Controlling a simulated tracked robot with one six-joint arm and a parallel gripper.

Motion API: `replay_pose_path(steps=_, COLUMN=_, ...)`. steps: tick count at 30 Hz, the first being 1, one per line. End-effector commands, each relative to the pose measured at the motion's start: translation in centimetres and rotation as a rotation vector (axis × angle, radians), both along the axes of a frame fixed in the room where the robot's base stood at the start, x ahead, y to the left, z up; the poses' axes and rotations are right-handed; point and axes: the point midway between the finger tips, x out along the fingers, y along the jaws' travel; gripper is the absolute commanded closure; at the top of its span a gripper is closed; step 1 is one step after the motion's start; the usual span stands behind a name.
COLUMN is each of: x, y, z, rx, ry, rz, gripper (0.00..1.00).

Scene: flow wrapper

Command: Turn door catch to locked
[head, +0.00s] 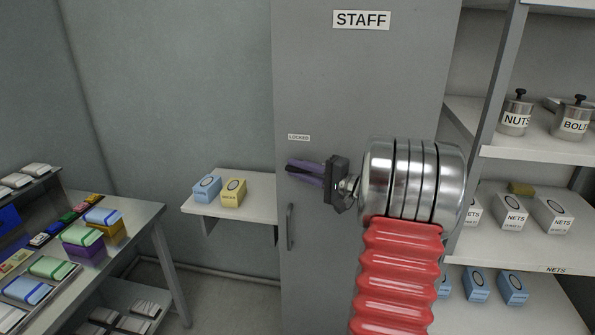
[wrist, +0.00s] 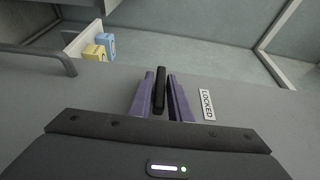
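The grey STAFF cabinet door (head: 350,80) stands ahead, with a small LOCKED label (head: 298,137) on it. In the wrist view the label (wrist: 208,104) is right of my fingers. The door catch (wrist: 159,90) is a narrow black bar between my two purple fingers. My gripper (head: 290,167) is at the door just below the label, and it also shows in the wrist view (wrist: 161,82). The fingers straddle the catch, with a thin gap visible on its right side; contact on the left is unclear. In the head view my gripper mostly hides the catch.
A door handle (head: 290,227) is below my gripper. A small shelf (head: 250,210) with a blue box (head: 207,189) and a yellow box (head: 233,192) is left of the door. Shelving with NUTS and BOLTS tins stands right; a loaded bench is at far left.

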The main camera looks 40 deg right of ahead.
Motion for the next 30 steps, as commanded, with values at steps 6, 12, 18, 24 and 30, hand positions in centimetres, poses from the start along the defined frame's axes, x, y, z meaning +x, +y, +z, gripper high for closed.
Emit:
replay_pose_path(steps=6, x=-0.03, y=-0.01, z=-0.17, rx=0.001, ry=0.003, rz=-0.001, gripper=1.0)
replay_pose_path(steps=12, x=-0.03, y=0.17, z=-0.24, rx=0.0, ry=0.006, rz=0.0, gripper=1.0)
replay_pose_path(steps=18, x=-0.04, y=0.0, z=-0.22, rx=-0.02, ry=0.033, rz=0.0, gripper=1.0)
replay_pose_path(steps=24, x=-0.07, y=-0.02, z=-0.16, rx=-0.072, ry=0.098, rz=-0.001, gripper=1.0)
replay_pose_path(steps=30, x=-0.08, y=-0.05, z=-0.12, rx=-0.152, ry=0.201, rz=-0.001, gripper=1.0)
